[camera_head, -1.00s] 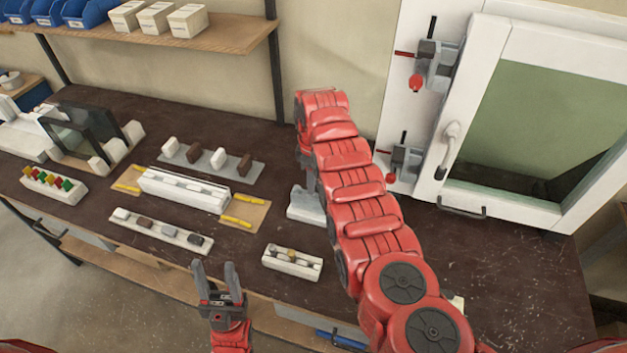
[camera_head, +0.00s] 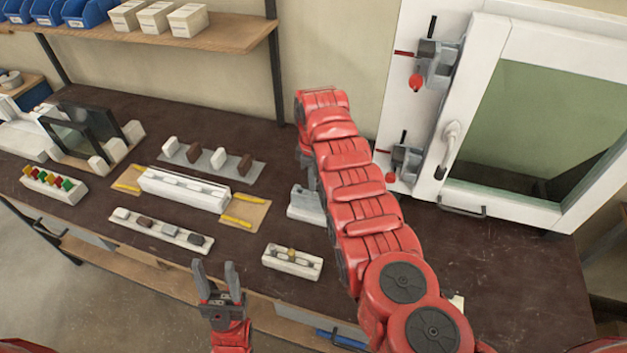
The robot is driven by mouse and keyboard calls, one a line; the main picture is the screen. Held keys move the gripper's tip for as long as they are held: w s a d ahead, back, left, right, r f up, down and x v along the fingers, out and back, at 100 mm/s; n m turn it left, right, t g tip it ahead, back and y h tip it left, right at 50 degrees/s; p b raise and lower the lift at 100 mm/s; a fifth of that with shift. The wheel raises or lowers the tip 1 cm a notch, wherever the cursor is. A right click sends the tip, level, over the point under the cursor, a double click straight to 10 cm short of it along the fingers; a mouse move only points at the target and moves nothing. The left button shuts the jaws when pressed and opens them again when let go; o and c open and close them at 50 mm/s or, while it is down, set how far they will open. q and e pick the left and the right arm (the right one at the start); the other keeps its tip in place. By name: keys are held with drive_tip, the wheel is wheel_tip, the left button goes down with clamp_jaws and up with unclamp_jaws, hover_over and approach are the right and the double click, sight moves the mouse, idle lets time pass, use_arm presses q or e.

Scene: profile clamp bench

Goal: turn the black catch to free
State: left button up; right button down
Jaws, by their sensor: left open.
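I cannot single out the black catch for certain. Two grey clamps, an upper one (camera_head: 437,62) and a lower one (camera_head: 407,163), sit on the white panel, each with an upright black lever and a red knob. A small white block (camera_head: 292,262) with a brass-coloured knob and grey parts lies near the bench's front edge. My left gripper (camera_head: 217,273) is open and empty, in front of the bench edge, left of that block. My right gripper (camera_head: 308,168) points down behind my red arm, above a light grey fixture (camera_head: 306,204); its fingers are mostly hidden.
A long white profile holder (camera_head: 183,188) sits on a tan board with yellow strips. Trays of small blocks lie behind (camera_head: 212,161) and before it (camera_head: 160,231). A white-framed window door (camera_head: 500,205) stands at the right.

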drive_tip(key=shift+f, duration=0.1)
idle(0.7)
drive_tip(key=shift+f+m+b, duration=0.1)
drive_tip(key=shift+m+b, duration=0.3)
drive_tip(key=shift+b, duration=0.2)
drive_tip(key=m+b, duration=0.6)
drive_tip(key=b, duration=0.2)
drive_tip(key=shift+f, duration=0.15)
drive_tip(key=shift+m+b, duration=0.75)
drive_tip(key=shift+m, duration=0.35)
drive_tip(key=m+b, duration=0.1)
drive_tip(key=m, duration=0.2)
drive_tip(key=shift+m+b, duration=0.3)
drive_tip(key=shift+b, duration=0.1)
drive_tip(key=m, duration=0.2)
drive_tip(key=shift+r+m, duration=0.25)
drive_tip(key=shift+m, duration=1.35)
